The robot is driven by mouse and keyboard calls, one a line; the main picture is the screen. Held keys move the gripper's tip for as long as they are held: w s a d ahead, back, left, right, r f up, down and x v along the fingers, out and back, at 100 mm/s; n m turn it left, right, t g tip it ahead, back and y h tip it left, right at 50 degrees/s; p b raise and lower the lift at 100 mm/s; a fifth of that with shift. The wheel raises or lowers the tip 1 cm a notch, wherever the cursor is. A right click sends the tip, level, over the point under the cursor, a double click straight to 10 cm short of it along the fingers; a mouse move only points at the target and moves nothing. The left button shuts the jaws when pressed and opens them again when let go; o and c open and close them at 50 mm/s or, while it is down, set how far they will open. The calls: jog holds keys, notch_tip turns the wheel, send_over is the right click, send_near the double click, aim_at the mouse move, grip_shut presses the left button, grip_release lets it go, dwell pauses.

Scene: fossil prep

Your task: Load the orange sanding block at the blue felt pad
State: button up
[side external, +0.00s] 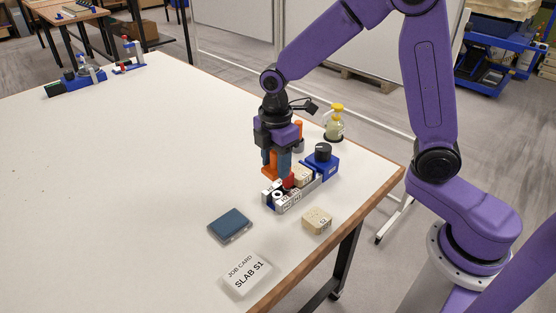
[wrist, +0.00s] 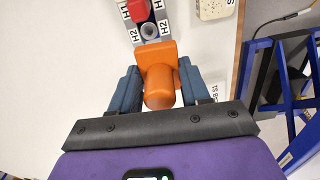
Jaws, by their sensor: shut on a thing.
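The orange sanding block (wrist: 160,54) has a rounded grip and a flat, squarish end. My gripper (wrist: 161,86) is shut on it, with one dark blue finger on each side in the wrist view. In the side external view the orange block (side external: 267,164) shows beside the fingers of my gripper (side external: 277,168), partly hidden by them. It appears above or just behind the grey fixture; I cannot tell the exact gap. The blue felt pad (side external: 229,224) lies flat on the white table, in front and to the left of the gripper, with nothing on it.
The fixture (side external: 291,200) has H labels, a red part and a blue end with a black knob (side external: 322,151). A pale slab (side external: 316,221) lies right of it. A job card (side external: 247,273) reads SLAB S1. A yellow-topped bottle (side external: 335,123) stands behind.

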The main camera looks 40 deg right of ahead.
aim_at(229, 222)
jog(key=w+a+f+n, duration=0.1)
jog(key=a+n, duration=0.2)
jog(key=a, duration=0.1)
jog(key=w+a+f+n, duration=0.1)
jog(key=a+n, duration=0.1)
jog(key=a, duration=0.2)
jog(key=w+a+f+n, duration=0.1)
jog(key=a+f+n, duration=0.1)
jog(key=a+n, duration=0.1)
jog(key=shift+w+a+f+n, duration=0.1)
jog(key=shift+w+a+n, duration=0.25)
jog(key=shift+a, duration=0.25)
jog(key=shift+f, duration=2.85)
jog(key=shift+f, duration=0.6)
jog(key=shift+r, duration=0.1)
notch_tip(229, 222, up, 7)
dwell(0.5)
